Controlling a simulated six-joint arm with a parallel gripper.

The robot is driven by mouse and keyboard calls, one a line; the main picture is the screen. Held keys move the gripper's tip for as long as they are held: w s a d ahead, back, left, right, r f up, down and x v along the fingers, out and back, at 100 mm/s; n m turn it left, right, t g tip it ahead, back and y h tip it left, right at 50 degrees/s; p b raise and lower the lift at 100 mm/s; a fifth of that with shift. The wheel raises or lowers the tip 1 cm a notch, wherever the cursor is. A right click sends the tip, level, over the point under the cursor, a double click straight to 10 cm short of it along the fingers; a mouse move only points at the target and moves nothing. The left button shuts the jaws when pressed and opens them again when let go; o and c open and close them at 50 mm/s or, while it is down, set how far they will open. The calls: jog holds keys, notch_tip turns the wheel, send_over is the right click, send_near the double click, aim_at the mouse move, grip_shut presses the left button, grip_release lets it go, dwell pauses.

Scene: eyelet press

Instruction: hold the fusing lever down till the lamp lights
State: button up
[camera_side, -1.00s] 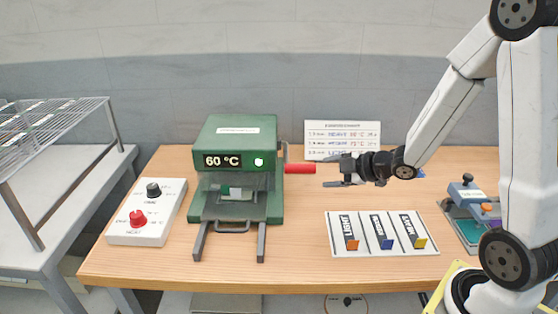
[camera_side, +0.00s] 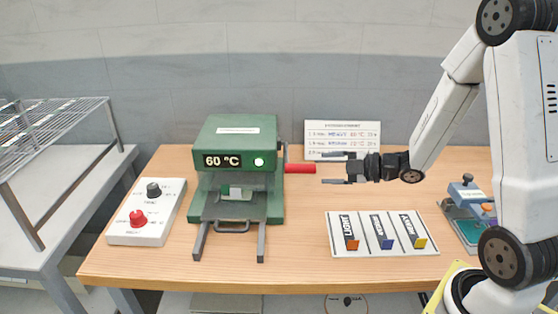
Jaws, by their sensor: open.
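The green press (camera_side: 235,150) stands at the left centre of the table. Its display reads 60 °C, and a round lamp (camera_side: 259,162) beside the display shows pale, nearly white. The lever's red handle (camera_side: 300,169) sticks out level from the press's right side. A small green and white piece (camera_side: 236,193) lies in the tray slot below the press head. My gripper (camera_side: 334,168) is open and empty, pointing left. Its fingertips are just right of the red handle's end. I cannot tell whether they touch it.
A white control box (camera_side: 147,212) with a black and a red knob sits left of the press. A white board (camera_side: 383,234) with several labelled tags lies in front of my gripper. A printed chart (camera_side: 342,137) stands behind it. A small blue-grey device (camera_side: 468,212) is at the right.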

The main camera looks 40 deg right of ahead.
aim_at(305, 168)
jog(key=shift+x, duration=3.3)
jog(key=shift+f, duration=0.1)
grip_shut()
